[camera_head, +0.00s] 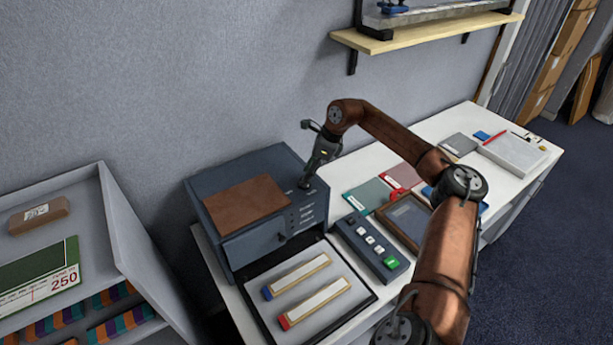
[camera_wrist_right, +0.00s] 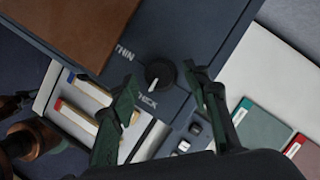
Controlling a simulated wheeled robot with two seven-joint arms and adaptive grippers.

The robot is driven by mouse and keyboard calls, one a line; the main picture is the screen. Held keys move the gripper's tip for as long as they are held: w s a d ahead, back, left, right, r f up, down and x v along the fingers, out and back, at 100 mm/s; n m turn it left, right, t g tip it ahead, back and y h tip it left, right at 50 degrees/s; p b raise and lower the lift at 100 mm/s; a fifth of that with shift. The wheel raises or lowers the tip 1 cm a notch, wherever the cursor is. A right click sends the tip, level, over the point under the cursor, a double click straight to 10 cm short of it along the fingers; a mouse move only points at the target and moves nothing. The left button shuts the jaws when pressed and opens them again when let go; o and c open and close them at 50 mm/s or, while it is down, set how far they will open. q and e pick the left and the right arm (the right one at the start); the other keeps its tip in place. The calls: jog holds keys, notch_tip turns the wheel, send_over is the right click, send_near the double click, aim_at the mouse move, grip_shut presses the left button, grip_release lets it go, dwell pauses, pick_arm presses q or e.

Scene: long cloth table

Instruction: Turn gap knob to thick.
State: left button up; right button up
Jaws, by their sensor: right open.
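The gap knob (camera_wrist_right: 160,74) is a round black dial with a white pointer mark, on the dark blue-grey machine (camera_wrist_right: 200,30). The mark lies on its lower side in the right wrist view, towards a partly hidden label ending in "CK". The "THIN" label is at its upper left. My right gripper (camera_wrist_right: 164,84) is open, with one finger on each side of the knob; contact cannot be told. In the head view, the right gripper (camera_head: 305,184) is at the machine's (camera_head: 262,160) front right top and hides the knob. My left gripper is not in view.
A brown plate (camera_head: 243,203) lies on the machine. A tray (camera_head: 346,318) with two pale bars stands in front, beside a button box (camera_head: 370,247). Books and a frame (camera_head: 408,218) lie to the right. A shelf (camera_head: 430,30) hangs above.

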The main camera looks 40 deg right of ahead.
jog(key=v, duration=1)
jog(key=shift+r, duration=0.35)
